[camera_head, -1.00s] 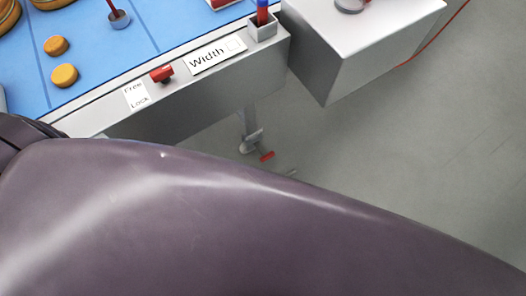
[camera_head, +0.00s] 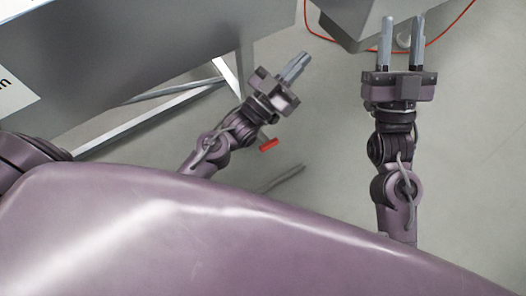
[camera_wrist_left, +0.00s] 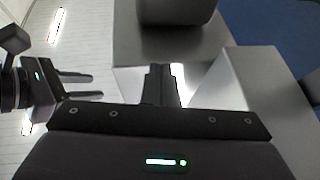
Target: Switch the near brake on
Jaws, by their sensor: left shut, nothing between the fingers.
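A red brake pedal (camera_head: 268,145) shows low near the floor, just beside the wrist of my left arm. The caster it belongs to is hidden behind that arm. My left gripper (camera_head: 303,57) is shut and empty, pointing up and right, past the pedal in the picture. In the left wrist view its fingers (camera_wrist_left: 160,84) are together with nothing between them; the pedal does not show there. My right gripper (camera_head: 402,24) is open and empty at the upper right, and it also shows in the left wrist view (camera_wrist_left: 94,86).
The grey bench side (camera_head: 150,55) fills the upper left, with a frame leg (camera_head: 247,62) and a low rail (camera_head: 160,107) under it. A grey box (camera_head: 355,18) and a red cable (camera_head: 452,26) are at the top right. Grey floor lies clear at far right.

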